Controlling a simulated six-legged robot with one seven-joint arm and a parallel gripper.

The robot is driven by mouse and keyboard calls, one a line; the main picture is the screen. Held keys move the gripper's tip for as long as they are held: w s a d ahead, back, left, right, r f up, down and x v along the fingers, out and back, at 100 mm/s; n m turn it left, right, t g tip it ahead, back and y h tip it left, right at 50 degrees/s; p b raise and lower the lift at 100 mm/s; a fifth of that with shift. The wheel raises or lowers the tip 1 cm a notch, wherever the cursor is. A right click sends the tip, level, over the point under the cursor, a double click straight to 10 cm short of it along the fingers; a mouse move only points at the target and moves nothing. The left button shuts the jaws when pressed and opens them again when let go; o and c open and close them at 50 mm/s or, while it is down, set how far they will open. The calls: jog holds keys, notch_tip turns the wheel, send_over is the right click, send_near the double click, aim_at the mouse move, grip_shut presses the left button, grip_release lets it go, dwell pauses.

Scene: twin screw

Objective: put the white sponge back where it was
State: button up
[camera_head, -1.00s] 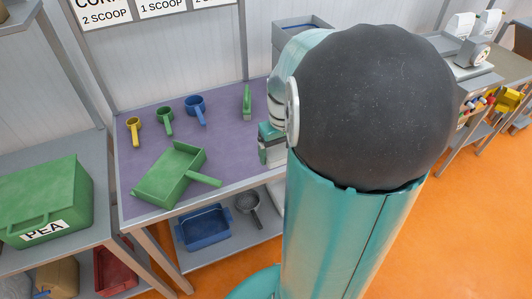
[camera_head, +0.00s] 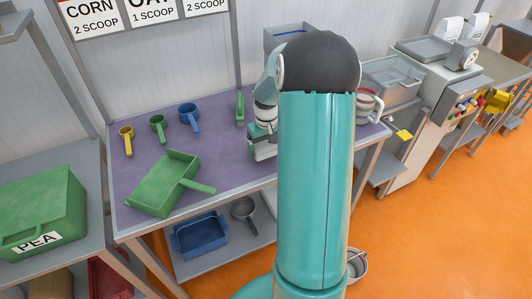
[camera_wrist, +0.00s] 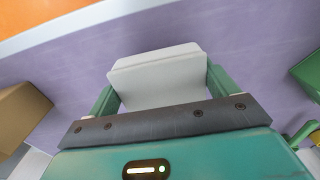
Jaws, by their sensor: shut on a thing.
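The white sponge (camera_wrist: 158,78) is a pale block between the two green fingers of my gripper (camera_wrist: 163,88) in the wrist view. My gripper is shut on it, above the purple table top (camera_wrist: 75,70). I cannot tell whether the sponge touches the table. In the head view my gripper (camera_head: 263,147) is over the right part of the purple table (camera_head: 225,160), partly behind my arm.
A green dustpan (camera_head: 165,185), a green brush (camera_head: 240,108) and yellow (camera_head: 127,138), green (camera_head: 158,127) and blue (camera_head: 189,115) scoops lie on the table left of my gripper. In the wrist view a brown block (camera_wrist: 20,115) is at left and a green thing (camera_wrist: 309,73) at right.

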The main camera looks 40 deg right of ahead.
aim_at(266, 153)
jog(key=shift+w+f, duration=0.15)
jog(key=shift+f, duration=1.5)
jog(key=shift+f, duration=0.15)
jog(key=o, duration=1.1)
